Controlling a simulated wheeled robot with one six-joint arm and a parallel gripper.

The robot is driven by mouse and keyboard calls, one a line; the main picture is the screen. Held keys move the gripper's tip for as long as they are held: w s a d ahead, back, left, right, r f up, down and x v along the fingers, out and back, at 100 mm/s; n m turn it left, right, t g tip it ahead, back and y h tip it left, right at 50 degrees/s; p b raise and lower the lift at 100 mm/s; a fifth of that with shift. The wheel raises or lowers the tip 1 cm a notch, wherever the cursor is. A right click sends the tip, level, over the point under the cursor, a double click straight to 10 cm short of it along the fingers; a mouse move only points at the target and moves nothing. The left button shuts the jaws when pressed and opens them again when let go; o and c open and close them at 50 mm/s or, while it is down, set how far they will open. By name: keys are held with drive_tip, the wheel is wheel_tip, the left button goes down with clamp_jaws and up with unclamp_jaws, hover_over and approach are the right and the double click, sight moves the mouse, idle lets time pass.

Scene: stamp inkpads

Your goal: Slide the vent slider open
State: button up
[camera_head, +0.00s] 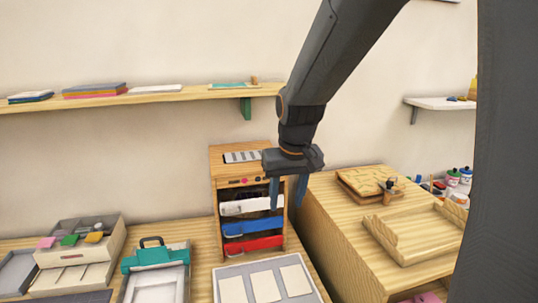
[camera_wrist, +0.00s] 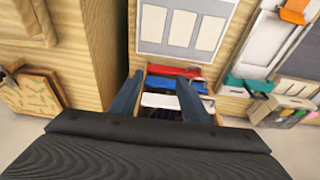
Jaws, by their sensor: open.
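A small wooden cabinet (camera_head: 217,190) stands on the bench in the middle of the head view. A grey slatted vent panel (camera_head: 243,156) lies on its top, and a small red knob (camera_head: 245,181) shows on the strip below; I cannot tell for sure which part slides. My gripper (camera_head: 287,194) points down in front of the cabinet's right side, open and empty. Its body covers part of the cabinet's top right. In the wrist view the open fingers (camera_wrist: 160,82) straddle the view of the drawers, and the vent is hidden.
White, blue (camera_head: 252,227) and red (camera_head: 252,246) drawer fronts sit in the cabinet. A grey board with pale cards (camera_head: 232,290) lies in front. A teal clamp-like holder (camera_head: 157,258) is at left. A wooden tray (camera_head: 408,260) rests on the right-hand bench. A shelf (camera_head: 180,96) hangs above.

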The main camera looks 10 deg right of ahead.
drive_tip(key=w+r+t+b, duration=0.2)
drive_tip(key=w+r, duration=1.1)
drive_tip(key=w, duration=0.1)
drive_tip(key=x, duration=0.2)
drive_tip(key=p+x, duration=0.1)
drive_tip(key=x, duration=0.4)
drive_tip(key=shift+s+f+p, duration=0.2)
drive_tip(key=shift+f+p, duration=0.2)
drive_tip(key=shift+c, duration=0.2)
drive_tip(key=shift+a, duration=0.15)
clamp_jaws()
